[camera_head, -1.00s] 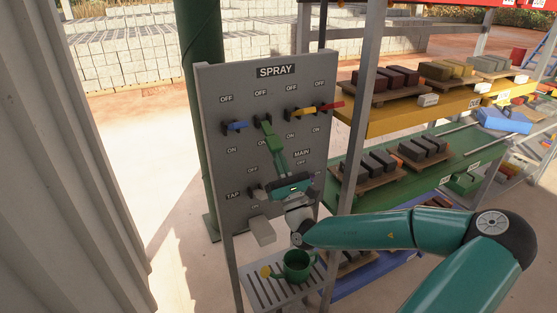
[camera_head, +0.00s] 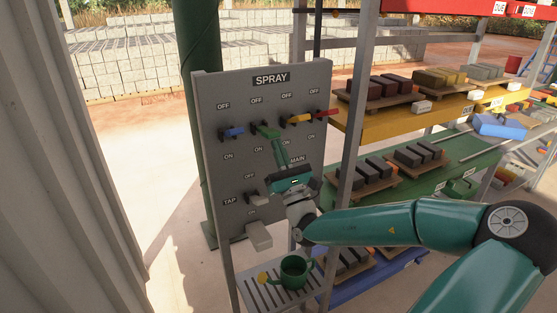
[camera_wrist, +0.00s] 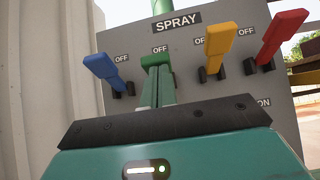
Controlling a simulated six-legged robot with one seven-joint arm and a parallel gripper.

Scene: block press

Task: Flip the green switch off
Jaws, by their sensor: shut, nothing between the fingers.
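The green switch (camera_head: 268,131) is second from the left in the top row of the grey SPRAY panel (camera_head: 218,95). Its lever juts outward with a slight downward slope. In the wrist view the green switch (camera_wrist: 155,61) shows just past my fingertips, partly hidden by them. My gripper (camera_head: 277,142) is shut and empty, its thin green fingers pointing up at the underside of this lever. The tips look touching or very close; I cannot tell which. OFF is printed above the switch and ON below it.
A blue switch (camera_head: 233,132) is to the left; yellow (camera_head: 298,119) and red (camera_head: 325,113) switches are to the right. A grey TAP switch (camera_head: 252,197) is lower down. A green watering can (camera_head: 294,270) stands on the slatted shelf below. Brick racks stand right.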

